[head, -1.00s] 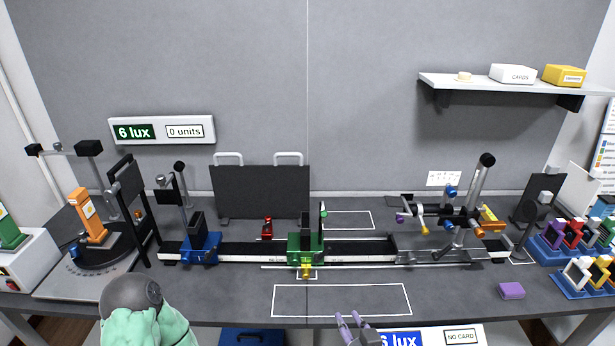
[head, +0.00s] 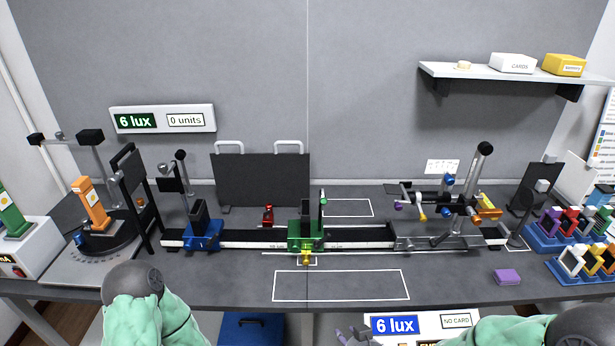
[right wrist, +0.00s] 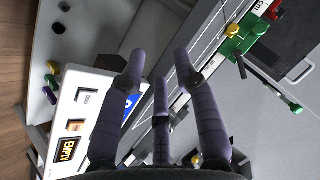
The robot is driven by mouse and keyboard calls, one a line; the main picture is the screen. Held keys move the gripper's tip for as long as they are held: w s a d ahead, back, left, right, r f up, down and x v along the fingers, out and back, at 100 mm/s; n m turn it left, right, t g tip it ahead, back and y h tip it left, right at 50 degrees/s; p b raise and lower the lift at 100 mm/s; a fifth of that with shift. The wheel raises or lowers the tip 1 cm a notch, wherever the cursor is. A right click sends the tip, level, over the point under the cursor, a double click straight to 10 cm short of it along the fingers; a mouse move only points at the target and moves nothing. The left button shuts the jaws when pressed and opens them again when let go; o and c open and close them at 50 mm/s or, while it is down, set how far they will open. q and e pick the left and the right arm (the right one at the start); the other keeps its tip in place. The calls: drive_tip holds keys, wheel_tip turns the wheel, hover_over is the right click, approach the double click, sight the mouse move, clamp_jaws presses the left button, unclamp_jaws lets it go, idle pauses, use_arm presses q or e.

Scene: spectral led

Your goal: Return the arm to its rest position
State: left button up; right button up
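My right gripper (head: 350,336) shows only as grey-purple fingertips at the bottom edge of the head view, in front of the table's front edge, beside the lower lux display. In the right wrist view my right gripper (right wrist: 158,72) has its three fingers spread apart with nothing between them. My right arm (head: 500,330), in a green sleeve, is bent at the lower right of the head view. My left arm (head: 150,310) shows at the lower left; its gripper is out of view.
The table (head: 440,285) carries an optical rail with a green carriage (head: 305,237) and a blue carriage (head: 203,235). A purple block (head: 507,276) lies near the front right edge. The lower lux display (head: 420,325) is close to my right gripper. The white-outlined front area is empty.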

drive_tip(key=s+f+g, duration=0.4)
drive_tip(key=s+f, duration=0.2)
drive_tip(key=f, duration=0.4)
drive_tip(key=s+f+n+g+y+p, duration=0.1)
drive_tip(key=s+f+g, duration=0.4)
drive_tip(key=f, duration=0.6)
drive_tip(key=shift+s+a+f, duration=0.15)
drive_tip(key=shift+s+f, duration=0.1)
drive_tip(key=shift+s, duration=0.8)
